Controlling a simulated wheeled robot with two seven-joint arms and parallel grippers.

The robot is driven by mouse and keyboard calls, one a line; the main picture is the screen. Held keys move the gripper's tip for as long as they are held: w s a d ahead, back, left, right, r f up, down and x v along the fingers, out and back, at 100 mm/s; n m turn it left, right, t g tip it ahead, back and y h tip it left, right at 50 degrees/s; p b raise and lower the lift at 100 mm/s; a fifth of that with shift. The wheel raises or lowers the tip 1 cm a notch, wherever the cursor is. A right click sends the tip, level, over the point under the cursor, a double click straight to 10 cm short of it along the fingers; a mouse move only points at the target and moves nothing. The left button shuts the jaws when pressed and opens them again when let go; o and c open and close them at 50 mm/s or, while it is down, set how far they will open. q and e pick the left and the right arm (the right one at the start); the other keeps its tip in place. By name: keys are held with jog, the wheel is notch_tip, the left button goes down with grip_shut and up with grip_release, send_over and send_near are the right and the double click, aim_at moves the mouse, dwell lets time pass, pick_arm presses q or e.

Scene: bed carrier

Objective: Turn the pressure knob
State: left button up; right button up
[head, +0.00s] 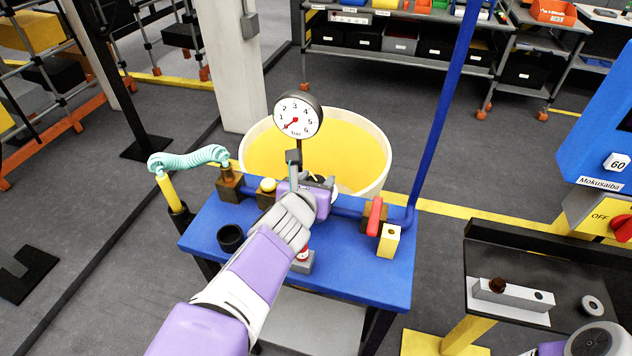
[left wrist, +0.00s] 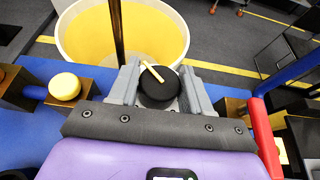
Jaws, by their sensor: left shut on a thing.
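The pressure knob is a round black knob (left wrist: 160,92) with a cream pointer bar slanting to the upper left in the left wrist view. My left gripper (left wrist: 160,88) has its grey fingers on both sides of the knob and is shut on it. In the head view the left gripper (head: 318,183) is over the blue bench, and its hand mostly hides the knob. A round white gauge (head: 297,115) stands above it, its red needle pointing to the lower left, near the low end of the scale. My right gripper is not in view; only part of my right arm shows at the lower right.
The blue bench (head: 350,270) carries a red lever (head: 374,215), a yellow button (head: 267,185), a black cup (head: 231,237) and a blue pipe (head: 440,110). A yellow-filled tub (head: 382,130) stands behind. A dark table (head: 530,260) is at right.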

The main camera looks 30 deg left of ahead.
aim_at(317, 180)
pick_arm(q)
jog(key=o, duration=1)
jog(key=shift+c, duration=0.2)
jog(key=p+v, duration=0.3)
jog(key=v, duration=0.2)
jog(key=shift+s+r, duration=0.15)
jog(key=shift+r, duration=0.1)
jog(key=shift+v, duration=1.05)
jog(key=shift+s+f, duration=0.1)
jog(key=shift+f, duration=0.1)
